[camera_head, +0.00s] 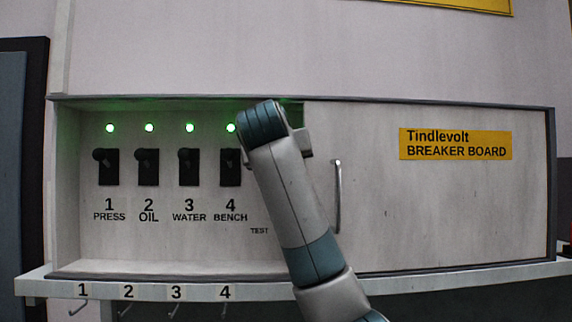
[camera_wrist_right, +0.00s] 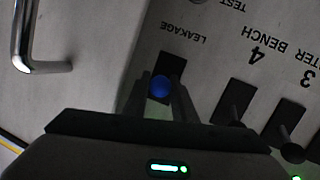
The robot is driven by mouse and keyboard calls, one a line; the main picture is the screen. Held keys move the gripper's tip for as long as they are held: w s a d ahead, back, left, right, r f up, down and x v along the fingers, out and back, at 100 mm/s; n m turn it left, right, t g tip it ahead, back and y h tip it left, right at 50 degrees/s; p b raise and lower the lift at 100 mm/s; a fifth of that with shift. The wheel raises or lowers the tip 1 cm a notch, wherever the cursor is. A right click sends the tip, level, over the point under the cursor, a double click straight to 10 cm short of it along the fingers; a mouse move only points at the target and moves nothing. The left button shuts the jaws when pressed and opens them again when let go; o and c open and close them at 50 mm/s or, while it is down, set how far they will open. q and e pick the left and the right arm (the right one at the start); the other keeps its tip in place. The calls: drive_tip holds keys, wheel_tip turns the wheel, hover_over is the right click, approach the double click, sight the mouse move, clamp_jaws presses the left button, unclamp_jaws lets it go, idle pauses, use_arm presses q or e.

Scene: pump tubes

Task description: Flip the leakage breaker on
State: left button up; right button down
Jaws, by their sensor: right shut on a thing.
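The leakage breaker shows in the right wrist view, as a dark plate (camera_wrist_right: 173,64) beside the word LEAKAGE. Its lever ends in a blue knob (camera_wrist_right: 160,86). My right gripper (camera_wrist_right: 161,92) has its two dark fingers on either side of the blue knob and is shut on it. In the head view my right arm covers this breaker and the gripper itself is hidden. My left gripper is not in view.
Breakers 1 to 4, such as PRESS (camera_head: 108,167) and BENCH (camera_head: 230,167), have levers up and green lamps above. A sliding door (camera_head: 440,210) with a metal handle (camera_head: 338,195) covers the right side. A ledge (camera_head: 250,290) with hooks runs below.

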drive_tip(key=shift+r, duration=0.15)
drive_tip(key=c, duration=1.7)
unclamp_jaws()
drive_tip(key=shift+c, duration=0.2)
drive_tip(key=shift+s+a+b, duration=0.1)
drive_tip(key=shift+s+b, duration=0.3)
drive_tip(key=b+v, duration=0.7)
drive_tip(key=v, duration=0.9)
drive_tip(key=shift+s+r+b, duration=0.15)
drive_tip(key=shift+s+b, duration=0.15)
drive_tip(key=shift+b, duration=0.1)
